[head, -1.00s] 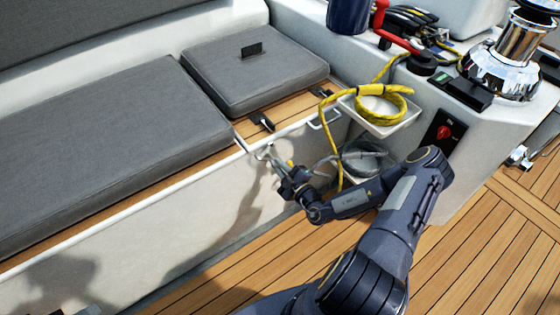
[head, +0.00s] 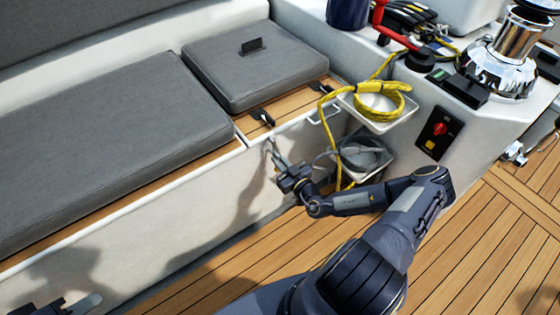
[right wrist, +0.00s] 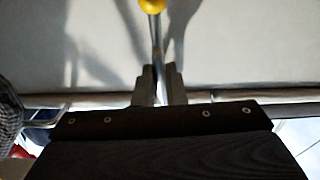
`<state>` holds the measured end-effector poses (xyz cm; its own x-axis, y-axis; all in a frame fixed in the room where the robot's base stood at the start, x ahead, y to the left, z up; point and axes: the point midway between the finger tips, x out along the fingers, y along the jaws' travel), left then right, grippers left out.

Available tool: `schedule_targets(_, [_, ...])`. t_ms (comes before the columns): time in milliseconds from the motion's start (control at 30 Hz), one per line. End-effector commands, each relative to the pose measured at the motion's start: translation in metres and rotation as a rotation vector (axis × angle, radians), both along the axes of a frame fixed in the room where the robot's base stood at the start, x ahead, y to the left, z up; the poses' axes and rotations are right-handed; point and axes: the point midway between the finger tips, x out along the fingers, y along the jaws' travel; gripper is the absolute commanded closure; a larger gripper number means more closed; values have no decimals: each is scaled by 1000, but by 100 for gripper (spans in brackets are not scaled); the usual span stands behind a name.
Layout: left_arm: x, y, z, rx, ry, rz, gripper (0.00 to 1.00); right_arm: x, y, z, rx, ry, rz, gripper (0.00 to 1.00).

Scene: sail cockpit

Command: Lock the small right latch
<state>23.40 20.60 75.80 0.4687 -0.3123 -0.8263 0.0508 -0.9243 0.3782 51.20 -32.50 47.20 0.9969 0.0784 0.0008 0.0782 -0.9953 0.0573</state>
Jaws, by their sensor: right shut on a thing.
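My right gripper (head: 277,161) is at the front face of the white bench, just below the seat edge. In the right wrist view, its two fingers (right wrist: 157,86) are shut on a thin metal latch lever (right wrist: 157,42) with a yellow knob (right wrist: 152,5) at its end. The rod runs out between the fingertips over the pale bench wall. In the head view the gripper hides most of the lever. Part of my left gripper (head: 62,305) shows at the bottom left edge; its jaws are not clear.
Black fittings (head: 262,117) sit on the wooden seat strip above. Grey cushions (head: 110,145) cover the bench. White bins (head: 378,122) with yellow rope (head: 375,88) are close to the right of the gripper. The teak floor (head: 235,262) below is clear.

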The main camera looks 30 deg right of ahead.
Motion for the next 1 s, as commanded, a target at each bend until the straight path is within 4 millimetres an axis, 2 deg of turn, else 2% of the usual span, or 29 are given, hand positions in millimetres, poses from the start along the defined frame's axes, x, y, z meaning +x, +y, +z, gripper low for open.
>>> schedule_targets(267, [0, 0, 0, 0, 0, 0, 64, 0, 0, -1, 66, 8, -1, 100])
schedule_targets(700, [0, 0, 0, 0, 0, 0, 64, 0, 0, -2, 75, 10, -1, 100])
schedule_targets(733, [0, 0, 0, 0, 0, 0, 64, 0, 0, -2, 75, 10, -1, 87])
schedule_targets(867, [0, 0, 0, 0, 0, 0, 64, 0, 0, -1, 75, 9, -1, 70])
schedule_targets(1000, [0, 0, 0, 0, 0, 0, 64, 0, 0, -1, 74, 8, 0, 67])
